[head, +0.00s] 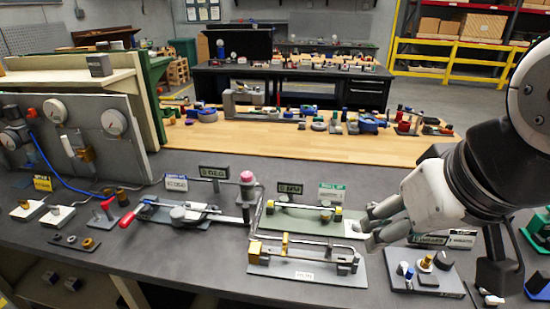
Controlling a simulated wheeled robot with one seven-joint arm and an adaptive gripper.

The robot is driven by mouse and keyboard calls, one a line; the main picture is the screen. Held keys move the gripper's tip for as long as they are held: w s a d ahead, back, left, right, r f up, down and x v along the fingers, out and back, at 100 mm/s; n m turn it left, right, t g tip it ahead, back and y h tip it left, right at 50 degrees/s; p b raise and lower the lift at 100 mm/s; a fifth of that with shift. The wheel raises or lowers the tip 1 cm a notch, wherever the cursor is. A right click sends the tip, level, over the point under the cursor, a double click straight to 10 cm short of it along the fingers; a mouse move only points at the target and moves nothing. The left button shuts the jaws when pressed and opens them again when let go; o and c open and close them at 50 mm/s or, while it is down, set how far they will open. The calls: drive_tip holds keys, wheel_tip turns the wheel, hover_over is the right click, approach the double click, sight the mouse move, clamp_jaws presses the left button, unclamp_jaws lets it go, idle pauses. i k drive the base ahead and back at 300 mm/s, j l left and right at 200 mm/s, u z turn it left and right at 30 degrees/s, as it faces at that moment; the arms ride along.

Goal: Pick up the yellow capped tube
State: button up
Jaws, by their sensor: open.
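A slim grey tube (303,207) with yellowish ends lies roughly level across a pale green plate on the dark bench, in the middle of the head view; it best fits the yellow capped tube. Its right yellow end (338,214) is nearest my gripper. My gripper (367,228) comes in from the right, its fingers spread and pointing left. It is open with nothing seen between its fingers, and appears apart from the tube. How high the fingers are above the bench is hard to tell.
A grey fixture (310,272) with brass parts and a raised rod stands in front of the tube. A pink-topped post (247,184) and a red-handled lever mechanism (180,212) are to the left. A knob block (428,275) sits below my gripper. Small signs stand behind.

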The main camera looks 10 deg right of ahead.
sight(270, 204)
drive_tip(key=k, duration=0.45)
drive_tip(key=i+j+z, duration=0.15)
drive_tip(key=i+j, duration=0.15)
drive_tip(key=i+j+z, duration=0.2)
drive_tip(key=j, duration=0.25)
drive_tip(key=i+j+z, duration=0.15)
drive_tip(key=i+j, duration=0.2)
drive_tip(key=j, duration=0.1)
